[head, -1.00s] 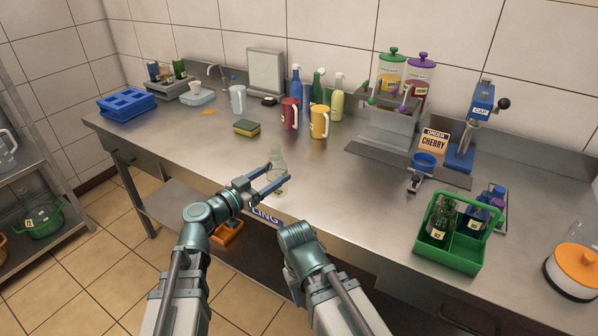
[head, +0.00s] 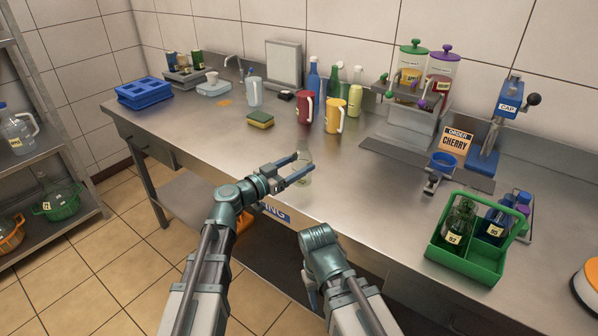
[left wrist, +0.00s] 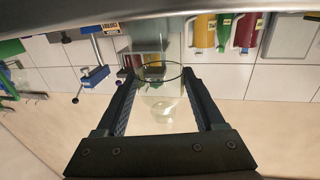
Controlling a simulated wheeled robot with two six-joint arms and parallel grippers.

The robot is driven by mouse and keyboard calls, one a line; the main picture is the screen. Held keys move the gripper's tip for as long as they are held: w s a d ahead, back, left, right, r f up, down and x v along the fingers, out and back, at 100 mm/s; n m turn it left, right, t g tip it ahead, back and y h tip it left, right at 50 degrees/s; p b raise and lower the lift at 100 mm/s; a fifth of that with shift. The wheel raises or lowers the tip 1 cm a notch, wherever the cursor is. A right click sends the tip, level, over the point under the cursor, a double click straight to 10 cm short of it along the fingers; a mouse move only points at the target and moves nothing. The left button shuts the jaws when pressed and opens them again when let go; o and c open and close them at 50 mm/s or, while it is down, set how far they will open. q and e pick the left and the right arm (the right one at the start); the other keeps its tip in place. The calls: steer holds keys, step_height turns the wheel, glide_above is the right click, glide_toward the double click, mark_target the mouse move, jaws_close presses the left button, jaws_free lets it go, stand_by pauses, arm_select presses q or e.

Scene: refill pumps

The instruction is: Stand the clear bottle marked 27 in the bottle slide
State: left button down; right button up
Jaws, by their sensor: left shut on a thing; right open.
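The clear bottle (head: 304,158) is upright over the front part of the steel counter, between the fingers of my left gripper (head: 300,173). That gripper is shut on it. In the left wrist view the glass bottle (left wrist: 162,106) shows between the two dark fingers, with its round rim facing the camera; no number is readable. I cannot tell whether its base touches the counter. My right gripper (head: 310,282) is low in front of the counter, open and empty, partly hidden by its own wrist. A dark flat rail (head: 390,153), perhaps the bottle slide, lies before the blue cap press (head: 500,120).
A green caddy (head: 438,248) with dark bottles stands at the front right. Red (head: 305,107) and yellow (head: 334,115) jugs and a sponge (head: 260,119) stand behind. Counter between bottle and rail is clear.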

arm_select(q)
steer(key=shift+r, duration=0.1)
steer(key=shift+f, duration=0.2)
jaws_free()
steer(key=shift+r, duration=0.25)
steer(key=v, duration=1.2)
